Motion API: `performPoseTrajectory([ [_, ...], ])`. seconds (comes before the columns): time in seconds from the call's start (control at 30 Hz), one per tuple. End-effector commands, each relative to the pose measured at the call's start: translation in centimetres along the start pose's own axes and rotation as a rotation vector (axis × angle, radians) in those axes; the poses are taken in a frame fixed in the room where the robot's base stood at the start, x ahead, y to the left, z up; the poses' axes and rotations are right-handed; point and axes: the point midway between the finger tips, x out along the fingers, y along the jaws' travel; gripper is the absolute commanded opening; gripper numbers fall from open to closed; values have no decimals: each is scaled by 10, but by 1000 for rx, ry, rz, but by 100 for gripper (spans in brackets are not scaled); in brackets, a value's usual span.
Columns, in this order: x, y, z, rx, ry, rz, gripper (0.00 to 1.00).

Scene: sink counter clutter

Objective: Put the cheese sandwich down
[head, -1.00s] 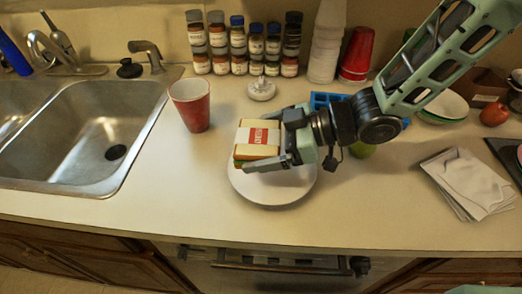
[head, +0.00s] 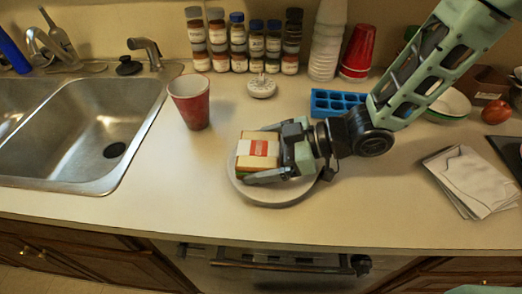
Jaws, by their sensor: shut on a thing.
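The cheese sandwich (head: 258,149) has pale bread, a white wrapper band with a red label, and some green at its lower edge. My gripper (head: 262,155) comes from the right and is shut on the sandwich, one finger on its far side and one on its near side. The sandwich is over the left part of a round white plate (head: 290,196) on the counter. I cannot tell whether its underside touches the plate. The gripper and sandwich hide much of the plate's middle.
A red cup (head: 190,103) stands behind and left of the plate, near the sink (head: 75,135). A blue ice tray (head: 337,103) lies behind my arm, with spice jars (head: 256,45) along the wall. Napkins (head: 470,180) lie at right. Bare counter surrounds the plate's front and left.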

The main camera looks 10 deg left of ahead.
Motion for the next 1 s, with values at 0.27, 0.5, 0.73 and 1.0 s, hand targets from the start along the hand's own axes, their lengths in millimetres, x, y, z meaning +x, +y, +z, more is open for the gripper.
performPoseTrajectory([
  [0.27, 0, 0, -1, 0, 0, 0, 100],
  [0.5, -18, 2, -12, 0, 0, 5, 100],
  [0.73, -69, 1, -12, -1, -1, 6, 100],
  [1.0, -114, 1, -12, -1, 0, 3, 100],
])
